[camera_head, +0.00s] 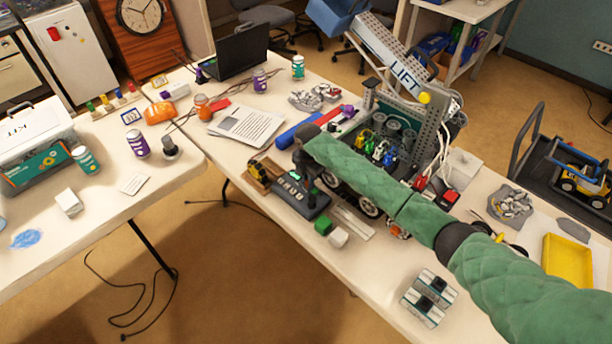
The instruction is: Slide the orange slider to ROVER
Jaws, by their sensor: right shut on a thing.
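A dark grey control box (301,197) lies near the left edge of the right table, with small controls on its top. My right arm, in a green quilted sleeve, reaches in from the lower right across the table. Its black gripper (306,181) points down onto the box top and is shut on a small part there, apparently the orange slider. The slider itself is hidden by the jaws, and the ROVER label cannot be read at this size. My left gripper is not in view.
A metal robot frame with a LIFT sign (404,74) stands behind my forearm. A yellow tray (567,262) is at the right.

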